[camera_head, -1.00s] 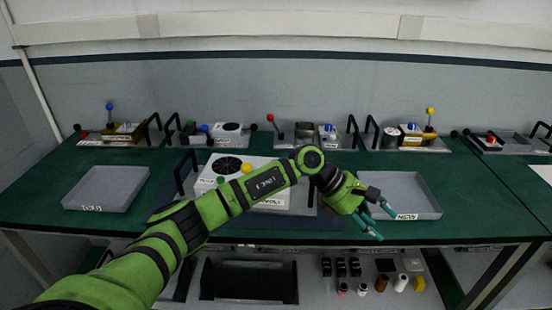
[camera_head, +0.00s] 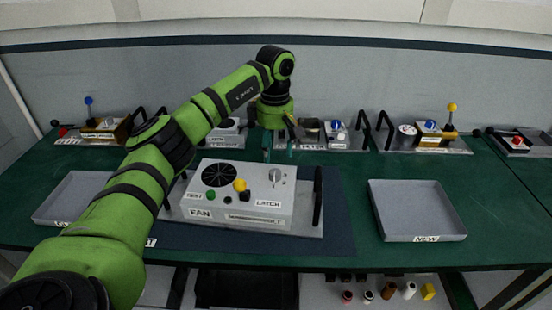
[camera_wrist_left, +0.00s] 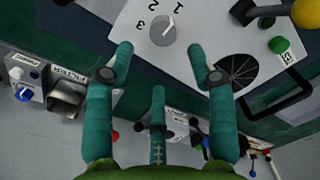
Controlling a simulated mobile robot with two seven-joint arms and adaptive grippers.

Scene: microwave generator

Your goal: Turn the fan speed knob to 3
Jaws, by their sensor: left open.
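The grey fan speed knob (camera_head: 275,175) sits at the back right of the top of the white fan box (camera_head: 210,204). In the left wrist view the knob (camera_wrist_left: 163,30) has a white pointer line toward the picture's upper right; the printed 3 lies to its left and the 2 above it. My left gripper (camera_head: 279,153) points down just behind the knob in the head view. Its teal fingers (camera_wrist_left: 160,62) are spread, apart from the knob and empty. My right gripper is not in view.
The fan box also carries a black fan grille (camera_head: 219,175), a yellow button (camera_head: 240,185) and a green button (camera_head: 211,196). A black handle (camera_head: 318,197) stands right of it. A grey tray labelled NEW (camera_head: 418,210) is farther right. Several devices line the table's back.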

